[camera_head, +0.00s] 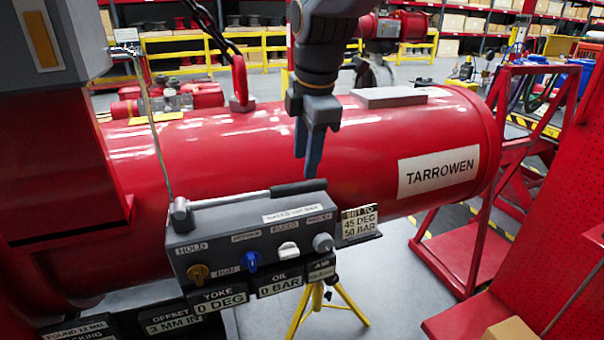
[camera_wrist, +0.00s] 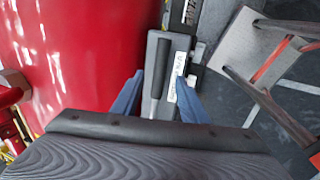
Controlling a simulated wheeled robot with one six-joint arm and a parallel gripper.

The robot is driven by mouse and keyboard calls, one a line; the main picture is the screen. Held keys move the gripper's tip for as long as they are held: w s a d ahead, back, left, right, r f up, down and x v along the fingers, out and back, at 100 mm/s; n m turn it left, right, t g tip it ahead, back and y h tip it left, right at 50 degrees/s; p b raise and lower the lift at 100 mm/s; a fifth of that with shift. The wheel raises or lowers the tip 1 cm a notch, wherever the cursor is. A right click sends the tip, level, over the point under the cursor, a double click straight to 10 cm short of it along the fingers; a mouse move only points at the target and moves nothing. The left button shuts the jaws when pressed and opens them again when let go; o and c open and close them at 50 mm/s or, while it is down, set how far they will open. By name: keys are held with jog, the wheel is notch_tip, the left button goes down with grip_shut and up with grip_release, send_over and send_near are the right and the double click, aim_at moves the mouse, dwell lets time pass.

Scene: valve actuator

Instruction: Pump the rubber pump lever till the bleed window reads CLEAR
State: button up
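The pump lever (camera_head: 245,195) lies along the top of a grey control box (camera_head: 235,237), with its black rubber grip (camera_head: 299,187) at the right end. The grip also shows in the wrist view (camera_wrist: 159,68). My gripper (camera_head: 308,175) points down with blue fingers just above the grip's end. In the wrist view my gripper (camera_wrist: 158,98) is open, its fingers apart on either side of the lever's line, not closed on it. The yoke readout (camera_head: 219,303) shows 0 DEG and the oil readout (camera_head: 280,285) 0 BAR. The AIR window (camera_head: 321,272) is too small to read. I see no CLEAR text.
A large red cylinder (camera_head: 230,150) marked TARROWEN lies behind the box. Several knobs, one blue (camera_head: 251,261), line the box front. A small plate (camera_head: 360,222) reads 45 DEG 50 BAR. A yellow tripod (camera_head: 318,305) stands below. A red frame (camera_head: 495,200) stands at right.

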aim_at(303, 184)
jog(key=p+x, duration=0.1)
jog(key=x, duration=0.6)
jog(key=shift+f, duration=0.2)
grip_shut()
